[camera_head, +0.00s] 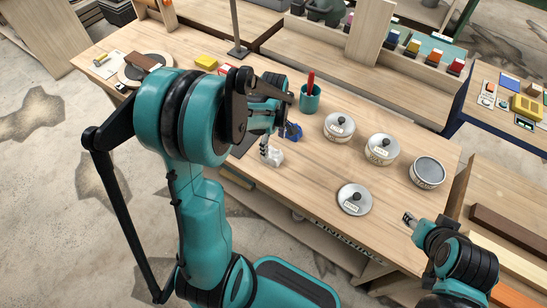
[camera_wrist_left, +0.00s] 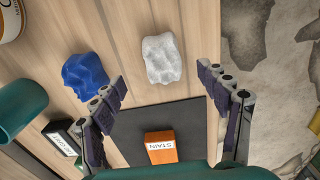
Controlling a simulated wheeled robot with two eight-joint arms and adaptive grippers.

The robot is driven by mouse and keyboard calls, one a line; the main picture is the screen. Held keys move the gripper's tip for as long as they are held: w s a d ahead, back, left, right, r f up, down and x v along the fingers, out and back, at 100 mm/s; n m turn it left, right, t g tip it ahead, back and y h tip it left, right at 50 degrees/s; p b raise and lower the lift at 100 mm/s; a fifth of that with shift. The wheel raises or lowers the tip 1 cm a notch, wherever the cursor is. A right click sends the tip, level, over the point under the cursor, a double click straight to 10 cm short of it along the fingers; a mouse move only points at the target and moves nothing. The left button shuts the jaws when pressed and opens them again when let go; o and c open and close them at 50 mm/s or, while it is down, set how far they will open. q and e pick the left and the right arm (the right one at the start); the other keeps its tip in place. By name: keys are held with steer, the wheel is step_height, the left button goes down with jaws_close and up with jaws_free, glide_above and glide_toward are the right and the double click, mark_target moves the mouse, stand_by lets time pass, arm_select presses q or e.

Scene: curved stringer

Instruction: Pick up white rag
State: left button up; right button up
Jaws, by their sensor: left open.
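The white rag (camera_head: 273,157) lies crumpled on the wooden table, close to the table's front edge. In the left wrist view the white rag (camera_wrist_left: 161,59) is at top centre, just beyond the fingertips and between their lines. My left gripper (camera_wrist_left: 158,78) is open, its two fingers apart with nothing between the tips. In the head view my left gripper (camera_head: 266,147) is right by the white rag, and my arm hides part of the area. My right gripper (camera_head: 408,218) is at the table's right front edge, away from the rag; its jaws are too small to judge.
A blue rag (camera_wrist_left: 88,76) lies left of the white one. An orange box marked STAIN (camera_wrist_left: 160,147) sits on a dark mat (camera_wrist_left: 186,117). A teal cup (camera_head: 310,98) stands behind. Tins (camera_head: 338,126) and a round lid (camera_head: 355,199) are to the right.

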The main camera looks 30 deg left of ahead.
mark_target(272, 151)
arm_select(q)
steer(key=f+b, duration=0.1)
steer(key=f, duration=0.2)
steer(key=f+b, duration=0.1)
steer(key=f, duration=0.2)
steer(key=shift+s+a+b, duration=0.15)
steer(key=shift+a+b, duration=0.05)
steer(key=shift+b, duration=0.15)
steer(key=c, duration=1.2)
